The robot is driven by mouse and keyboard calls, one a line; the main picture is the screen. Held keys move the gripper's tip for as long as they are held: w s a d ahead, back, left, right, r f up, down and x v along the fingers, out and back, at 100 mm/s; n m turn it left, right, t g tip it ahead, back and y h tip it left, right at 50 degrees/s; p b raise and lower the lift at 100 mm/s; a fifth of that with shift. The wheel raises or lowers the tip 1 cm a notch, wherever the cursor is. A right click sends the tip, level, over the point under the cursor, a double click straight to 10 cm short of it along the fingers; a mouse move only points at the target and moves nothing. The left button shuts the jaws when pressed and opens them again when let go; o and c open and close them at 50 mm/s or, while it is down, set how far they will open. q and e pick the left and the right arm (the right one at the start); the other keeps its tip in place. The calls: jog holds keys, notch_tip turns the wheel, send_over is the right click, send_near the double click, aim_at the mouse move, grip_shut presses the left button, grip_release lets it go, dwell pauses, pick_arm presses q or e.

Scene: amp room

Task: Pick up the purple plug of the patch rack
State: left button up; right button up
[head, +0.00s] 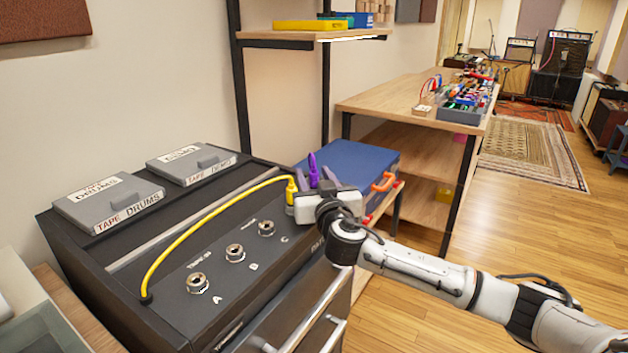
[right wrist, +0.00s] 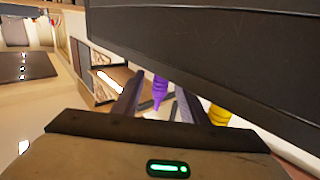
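The purple plug (head: 312,165) stands upright near the right end of the black patch rack (head: 190,240), just right of the yellow plug (head: 291,190). My right gripper (head: 316,178) is at the rack's right end, its fingers around the purple plug. In the right wrist view the purple plug (right wrist: 160,92) shows between the two spread fingers (right wrist: 157,100), with gaps visible beside it. Its lower end and any socket are hidden by the gripper in the head view. The yellow plug (right wrist: 219,114) lies just outside the right finger there. My left gripper is not in view.
A yellow cable (head: 195,225) arches over the rack's front panel, past open sockets A, B and C (head: 266,228). Two grey tape boxes (head: 110,200) lie on top. A blue-topped case (head: 350,160) with orange handles stands behind the gripper. Floor on the right is open.

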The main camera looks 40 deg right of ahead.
grip_shut()
notch_tip(320, 180, up, 10)
jog(key=shift+r+p, duration=0.1)
jog(key=shift+p, duration=0.65)
